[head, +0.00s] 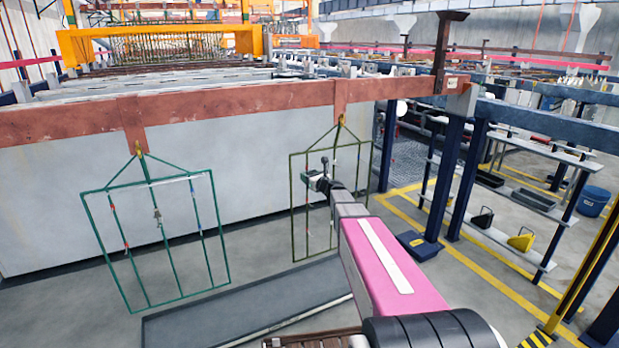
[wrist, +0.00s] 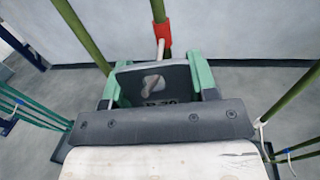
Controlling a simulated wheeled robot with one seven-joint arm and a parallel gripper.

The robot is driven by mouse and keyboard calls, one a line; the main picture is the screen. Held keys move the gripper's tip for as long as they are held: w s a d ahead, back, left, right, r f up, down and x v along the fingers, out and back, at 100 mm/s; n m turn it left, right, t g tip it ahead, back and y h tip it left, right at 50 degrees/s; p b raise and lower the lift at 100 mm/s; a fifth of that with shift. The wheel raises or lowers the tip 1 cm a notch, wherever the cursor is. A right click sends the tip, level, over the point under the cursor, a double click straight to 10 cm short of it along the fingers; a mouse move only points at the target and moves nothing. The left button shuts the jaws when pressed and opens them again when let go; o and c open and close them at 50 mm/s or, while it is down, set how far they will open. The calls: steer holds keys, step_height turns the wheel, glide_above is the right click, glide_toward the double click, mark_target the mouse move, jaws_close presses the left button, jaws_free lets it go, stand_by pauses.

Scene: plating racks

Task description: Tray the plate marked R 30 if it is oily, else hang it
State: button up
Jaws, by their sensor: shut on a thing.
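My gripper (wrist: 155,78) is shut on a grey plate (wrist: 128,80), held between its two teal fingers. Dark characters on the plate's lower edge look like R 30, partly covered by my gripper's dark bar. A pale patch with a small brownish spot shows mid-plate; I cannot tell whether it is oil. In the head view my gripper (head: 321,180) is at the right hanging rack (head: 292,215), and the plate is too small to make out clearly. In the wrist view a green rack bar (wrist: 84,35) and a red-sleeved hook (wrist: 163,36) stand just beyond the plate; I cannot tell whether they touch.
A second green rack (head: 98,245) with several hooks hangs at the left from the rusty rail (head: 230,103). A long grey floor tray (head: 250,300) lies below. Right are blue posts (head: 470,180) and a shelf (head: 535,205) with black and yellow bins. A pale tank wall stands behind.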

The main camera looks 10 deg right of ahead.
steer(key=shift+w+f, duration=0.2)
steer(key=shift+f, duration=0.1)
stand_by(0.6)
steer(key=o, duration=1.1)
steer(key=shift+s, duration=0.15)
